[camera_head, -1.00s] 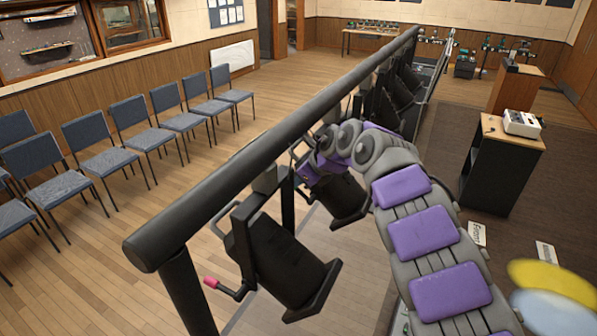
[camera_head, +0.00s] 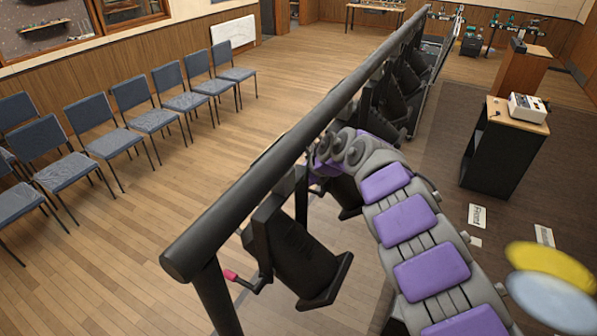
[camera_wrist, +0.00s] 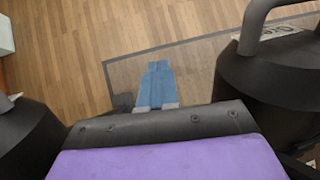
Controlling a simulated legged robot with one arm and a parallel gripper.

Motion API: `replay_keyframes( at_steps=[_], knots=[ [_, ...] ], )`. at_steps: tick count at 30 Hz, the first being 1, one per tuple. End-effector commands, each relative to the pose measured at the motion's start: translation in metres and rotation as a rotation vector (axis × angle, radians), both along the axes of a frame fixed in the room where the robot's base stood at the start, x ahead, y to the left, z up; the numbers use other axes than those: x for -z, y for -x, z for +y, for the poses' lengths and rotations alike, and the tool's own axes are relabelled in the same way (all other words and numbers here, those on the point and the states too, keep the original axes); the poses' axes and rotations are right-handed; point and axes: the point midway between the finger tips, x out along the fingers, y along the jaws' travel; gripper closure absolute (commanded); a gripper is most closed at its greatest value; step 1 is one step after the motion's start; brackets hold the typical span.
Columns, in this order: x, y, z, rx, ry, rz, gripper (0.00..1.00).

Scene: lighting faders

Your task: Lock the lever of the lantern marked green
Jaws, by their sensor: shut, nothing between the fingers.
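Black lanterns hang along a thick black bar (camera_head: 300,150) in the head view. The nearest lantern (camera_head: 305,265) has a crank lever with a red tip (camera_head: 231,275). The second lantern (camera_head: 346,198) is partly behind my arm, and its lever is hidden. In the wrist view, my gripper (camera_wrist: 157,66) shows as two blue fingers shut together, empty, over the floor. A dark lantern (camera_wrist: 275,95) with a grey handle is close on the right, apart from the fingers. A white label (camera_wrist: 283,31) behind the handle is partly hidden; its text may start "Gre".
A row of blue chairs (camera_head: 150,118) stands left of the bar. A black stand (camera_head: 503,150) with a white console (camera_head: 527,107) is at the right. White cards (camera_head: 477,215) lie on the brown floor area. Yellow (camera_head: 550,266) and pale blue discs show at lower right.

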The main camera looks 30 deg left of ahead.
Motion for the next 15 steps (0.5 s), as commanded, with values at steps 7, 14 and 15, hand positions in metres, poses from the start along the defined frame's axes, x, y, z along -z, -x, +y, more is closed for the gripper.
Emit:
replay_keyframes(
  at_steps=[7, 14, 15],
  knots=[
    [0.007, 0.0, 0.0, 0.0, 0.001, 0.0, 1.0],
    [0.012, 0.001, 0.002, -0.002, 0.004, 0.005, 1.0],
    [0.013, 0.001, 0.003, -0.002, 0.005, 0.006, 1.0]
  ],
)
